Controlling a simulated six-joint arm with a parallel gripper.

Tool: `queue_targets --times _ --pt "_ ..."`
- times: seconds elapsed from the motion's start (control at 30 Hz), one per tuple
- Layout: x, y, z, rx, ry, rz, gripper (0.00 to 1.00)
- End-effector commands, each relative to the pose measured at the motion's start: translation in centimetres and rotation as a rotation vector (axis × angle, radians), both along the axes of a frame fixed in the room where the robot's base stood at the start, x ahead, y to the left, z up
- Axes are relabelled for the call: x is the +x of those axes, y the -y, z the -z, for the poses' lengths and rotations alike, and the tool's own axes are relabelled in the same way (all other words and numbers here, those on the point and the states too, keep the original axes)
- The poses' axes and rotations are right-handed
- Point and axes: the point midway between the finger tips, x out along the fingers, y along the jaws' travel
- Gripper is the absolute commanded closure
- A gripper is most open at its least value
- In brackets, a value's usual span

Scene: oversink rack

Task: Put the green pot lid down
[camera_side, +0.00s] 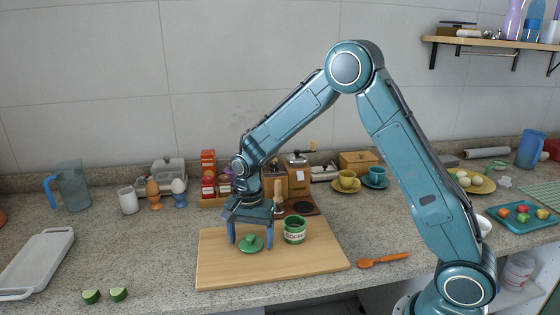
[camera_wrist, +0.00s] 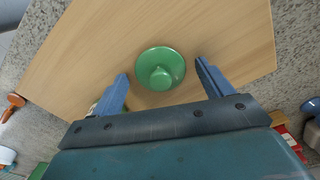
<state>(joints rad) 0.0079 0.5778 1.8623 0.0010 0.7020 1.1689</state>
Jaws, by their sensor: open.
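The green pot lid (camera_side: 251,243) lies on the wooden cutting board (camera_side: 215,273), knob up. In the wrist view the lid (camera_wrist: 160,68) sits flat on bare board, just beyond the fingertips and between their lines. My gripper (camera_side: 251,241) points down over the board with one finger on each side of the lid. Its fingers (camera_wrist: 162,72) are spread wide and do not touch the lid. A green pot lettered "COFFEE" (camera_side: 294,230) stands upright on the board, right of the lid and close to my right finger.
Avocado halves (camera_side: 105,295) lie front left of the board. An orange spoon (camera_side: 383,259) lies to its right. Behind stand a red box (camera_side: 208,172), a grinder (camera_side: 298,175) and egg cups (camera_side: 179,194). The board's front right is clear.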

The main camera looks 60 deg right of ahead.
Motion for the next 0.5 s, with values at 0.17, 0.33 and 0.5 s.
queue_targets --times 0.17,0.33,0.5 --pt "0.1 0.0 -1.0 0.000 0.003 0.000 0.21" --pt "0.1 0.0 -3.0 0.000 0.003 0.000 0.21" --pt "0.1 0.0 -5.8 0.000 0.005 0.000 0.21"
